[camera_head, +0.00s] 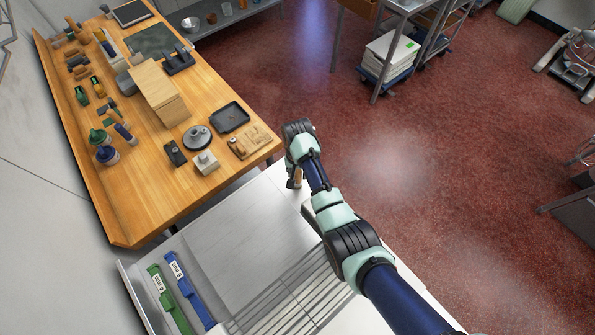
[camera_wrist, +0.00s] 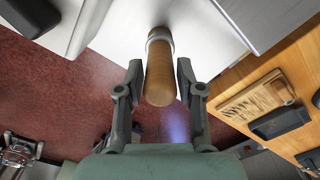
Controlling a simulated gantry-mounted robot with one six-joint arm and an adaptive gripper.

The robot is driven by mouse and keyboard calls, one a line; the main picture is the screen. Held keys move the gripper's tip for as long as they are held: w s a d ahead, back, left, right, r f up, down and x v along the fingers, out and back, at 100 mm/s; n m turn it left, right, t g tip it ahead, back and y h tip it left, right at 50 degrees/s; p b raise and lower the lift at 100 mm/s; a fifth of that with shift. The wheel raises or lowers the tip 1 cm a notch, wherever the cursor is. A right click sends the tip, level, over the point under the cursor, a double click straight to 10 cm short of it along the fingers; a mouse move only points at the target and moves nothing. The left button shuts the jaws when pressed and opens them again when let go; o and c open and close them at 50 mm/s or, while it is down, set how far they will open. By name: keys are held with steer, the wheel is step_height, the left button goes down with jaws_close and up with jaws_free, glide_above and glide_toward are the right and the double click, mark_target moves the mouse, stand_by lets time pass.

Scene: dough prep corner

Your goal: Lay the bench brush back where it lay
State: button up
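My gripper (camera_wrist: 160,82) has its two dark fingers close on either side of a round wooden handle (camera_wrist: 160,72), with a pale metal ring at its far end. This looks like the handle of the bench brush. In the head view a small wooden part of the brush (camera_head: 295,179) shows just below my gripper (camera_head: 294,165), by the far corner of the pale work surface. The brush's bristles are not clearly visible in either view. Whether the brush touches the surface below cannot be told.
The pale steel surface (camera_head: 250,225) is bare beside the gripper, with a slotted rack (camera_head: 285,300) nearer. Green (camera_head: 168,300) and blue (camera_head: 190,295) labelled strips lie at its left. The wooden bench (camera_head: 150,190) holds many tools, a black tray (camera_head: 230,117) and a wooden board (camera_head: 250,141).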

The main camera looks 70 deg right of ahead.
steer(key=shift+o, duration=0.9)
step_height(320, 180, up, 12)
steer(key=p, duration=0.1)
steer(key=shift+r, duration=0.2)
steer(key=w+a+r+n+t+h, duration=0.1)
steer(key=w+a+r+n+t, duration=0.25)
steer(key=a, duration=0.55)
steer(key=w+a+r+n+t+h, duration=0.1)
steer(key=w+a+r+n+t, duration=0.15)
steer(key=w+a, duration=0.4)
steer(key=w+a+r+n+t, duration=0.2)
steer(key=w+a+r+n, duration=0.15)
steer(key=a, duration=0.65)
steer(key=s+a+r+n+t+y, duration=0.1)
steer(key=s+a+r+n+t, duration=0.1)
steer(key=a+r, duration=0.3)
steer(key=s+a+r+n+t+y, duration=0.1)
steer(key=a+r+n, duration=0.3)
steer(key=a, duration=0.5)
steer(key=shift+s+a+r+t, duration=0.15)
steer(key=shift+s+r+t, duration=0.45)
steer(key=shift+s+t, duration=0.25)
